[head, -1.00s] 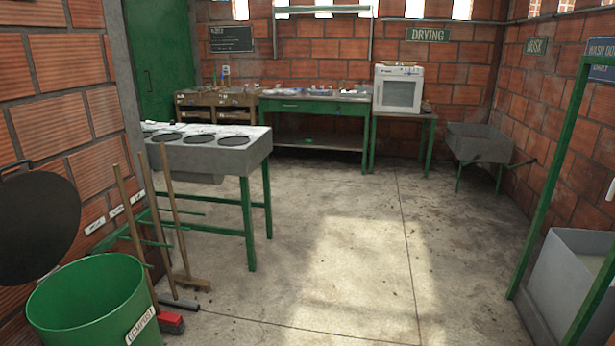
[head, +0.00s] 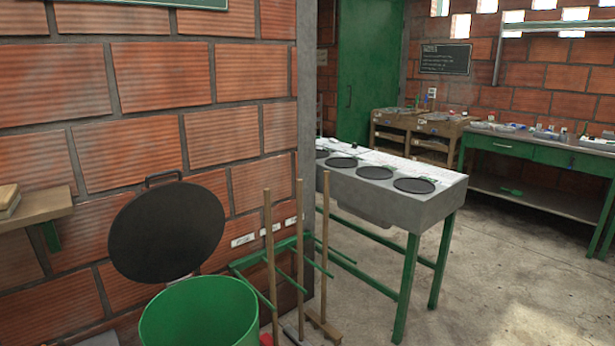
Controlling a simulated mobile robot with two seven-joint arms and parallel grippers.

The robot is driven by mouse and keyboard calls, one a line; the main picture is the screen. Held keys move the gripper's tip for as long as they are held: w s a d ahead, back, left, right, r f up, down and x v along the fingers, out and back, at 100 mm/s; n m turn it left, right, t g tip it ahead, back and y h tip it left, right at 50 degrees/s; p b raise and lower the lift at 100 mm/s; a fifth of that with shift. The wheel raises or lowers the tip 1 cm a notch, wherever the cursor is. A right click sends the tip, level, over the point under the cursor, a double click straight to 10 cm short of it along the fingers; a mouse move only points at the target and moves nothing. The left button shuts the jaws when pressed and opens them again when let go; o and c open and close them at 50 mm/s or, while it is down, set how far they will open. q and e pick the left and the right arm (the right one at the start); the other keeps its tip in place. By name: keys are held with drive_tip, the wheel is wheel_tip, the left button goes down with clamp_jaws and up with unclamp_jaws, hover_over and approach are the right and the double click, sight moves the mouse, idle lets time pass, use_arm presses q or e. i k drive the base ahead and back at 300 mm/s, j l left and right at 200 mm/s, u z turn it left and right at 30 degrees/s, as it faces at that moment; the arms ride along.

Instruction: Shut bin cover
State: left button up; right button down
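The bin is a round green tub (head: 200,312) at the bottom of the head view, left of centre. Its cover, a round black lid (head: 167,231) with a handle on its edge, stands raised and open behind the bin, close to the brick wall. The bin's mouth is uncovered, and its lower part is cut off by the picture's edge. Neither of my grippers shows in the head view.
Wooden-handled tools (head: 270,262) lean on a green rack (head: 290,250) right of the bin. A grey sink table (head: 388,192) with round black discs stands beyond. A wooden shelf (head: 38,206) juts from the wall at left. Open concrete floor (head: 470,290) lies at right.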

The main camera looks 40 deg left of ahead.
sight(168, 229)
drive_tip(key=i+u, duration=0.2)
drive_tip(key=i, duration=0.5)
drive_tip(key=i+u, duration=0.25)
drive_tip(key=i, duration=0.4)
drive_tip(key=i+l+u, duration=0.1)
drive_tip(key=i+u, duration=0.3)
drive_tip(key=i+l+u, duration=0.2)
drive_tip(key=i+u, duration=0.25)
drive_tip(key=u, duration=1.55)
